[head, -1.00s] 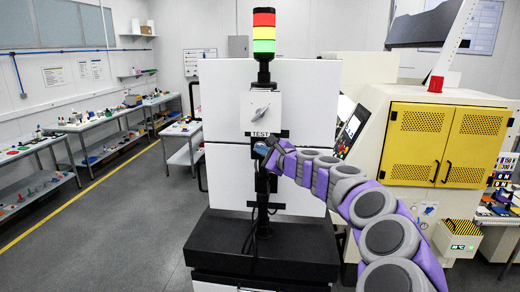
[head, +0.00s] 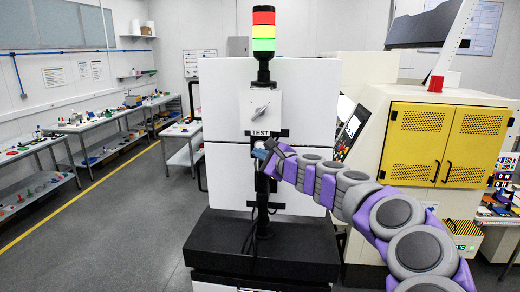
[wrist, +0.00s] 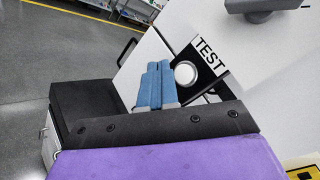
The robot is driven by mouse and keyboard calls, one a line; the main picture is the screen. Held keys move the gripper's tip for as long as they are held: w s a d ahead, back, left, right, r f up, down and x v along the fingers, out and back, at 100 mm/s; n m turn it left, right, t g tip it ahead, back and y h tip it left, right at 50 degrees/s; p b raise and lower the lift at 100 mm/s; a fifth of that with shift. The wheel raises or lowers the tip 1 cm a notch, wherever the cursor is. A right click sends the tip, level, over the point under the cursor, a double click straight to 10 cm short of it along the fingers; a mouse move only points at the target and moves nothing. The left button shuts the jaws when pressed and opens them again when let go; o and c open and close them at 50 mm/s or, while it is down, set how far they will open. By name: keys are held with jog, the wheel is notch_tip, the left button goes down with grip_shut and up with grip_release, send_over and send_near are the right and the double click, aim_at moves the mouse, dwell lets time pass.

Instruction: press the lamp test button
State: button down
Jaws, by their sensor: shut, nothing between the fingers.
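The lamp test button (wrist: 186,73) is a pale round disc on a dark plate, beside a white TEST label (wrist: 209,53) in the wrist view. The label (head: 260,133) also shows in the head view, just above my gripper (head: 262,153). In the wrist view my gripper (wrist: 155,72) is shut, its two blue fingers together and empty. The fingertips appear just left of the button; I cannot tell if they touch the panel. In the head view the button is mostly hidden or too small to make out.
A rotary knob (head: 261,110) sits above the label. A stack light (head: 264,32) with red, yellow and green sections stands on top of the panel. A black base (head: 262,258) lies below. A yellow-doored machine (head: 440,145) stands right. The floor at left is clear.

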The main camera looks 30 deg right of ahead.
jog(key=shift+s+a, duration=0.75)
jog(key=shift+s, duration=0.35)
